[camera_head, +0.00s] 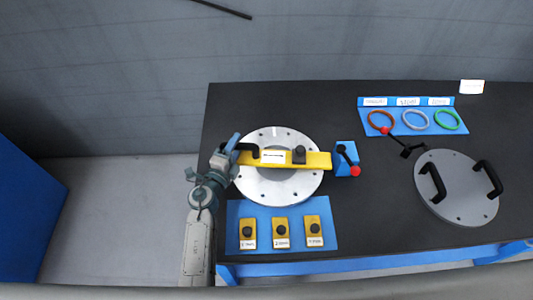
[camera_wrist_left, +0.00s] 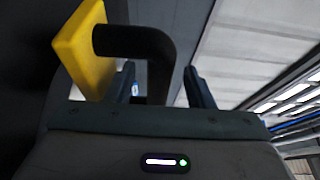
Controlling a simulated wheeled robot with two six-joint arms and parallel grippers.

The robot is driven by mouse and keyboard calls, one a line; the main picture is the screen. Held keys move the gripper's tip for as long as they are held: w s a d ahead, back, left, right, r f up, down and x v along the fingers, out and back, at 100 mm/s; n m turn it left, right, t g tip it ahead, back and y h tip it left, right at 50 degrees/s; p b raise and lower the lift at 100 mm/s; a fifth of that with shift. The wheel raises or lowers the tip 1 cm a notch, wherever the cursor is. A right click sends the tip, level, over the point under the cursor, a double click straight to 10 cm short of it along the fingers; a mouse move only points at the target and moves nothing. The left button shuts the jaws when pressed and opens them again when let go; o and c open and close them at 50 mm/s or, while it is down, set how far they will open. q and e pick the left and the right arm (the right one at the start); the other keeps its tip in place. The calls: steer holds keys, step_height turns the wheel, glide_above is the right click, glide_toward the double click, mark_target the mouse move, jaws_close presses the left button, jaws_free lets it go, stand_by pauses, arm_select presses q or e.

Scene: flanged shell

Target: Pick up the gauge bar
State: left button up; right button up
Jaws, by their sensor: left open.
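The gauge bar (camera_head: 317,160) is a yellow bar with a white label, a black knob and a black handle (camera_head: 247,148) at its left end. It lies across the silver flanged ring (camera_head: 258,187). My left gripper (camera_head: 231,144) is at the handle end of the bar. In the left wrist view, my left gripper (camera_wrist_left: 165,88) is open, with the bent black handle (camera_wrist_left: 155,45) reaching between its fingers and the yellow bar end (camera_wrist_left: 78,48) beside them. Contact with the handle cannot be told. My right gripper is not in view.
A blue plate (camera_head: 235,217) with several yellow knobbed blocks lies in front of the ring. A blue block with a red-knobbed lever (camera_head: 346,158) stands right of it. A grey two-handled cover (camera_head: 457,200) and a blue panel with coloured rings (camera_head: 397,103) are farther right.

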arm_select(q)
steer(key=shift+w+d, duration=0.25)
steer(key=shift+w, duration=0.5)
steer(key=shift+f, duration=0.1)
steer(key=shift+c, duration=0.7)
steer(key=c, duration=0.4)
jaws_close()
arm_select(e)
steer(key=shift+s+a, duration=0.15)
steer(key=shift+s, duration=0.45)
arm_select(q)
steer(key=shift+r, duration=0.25)
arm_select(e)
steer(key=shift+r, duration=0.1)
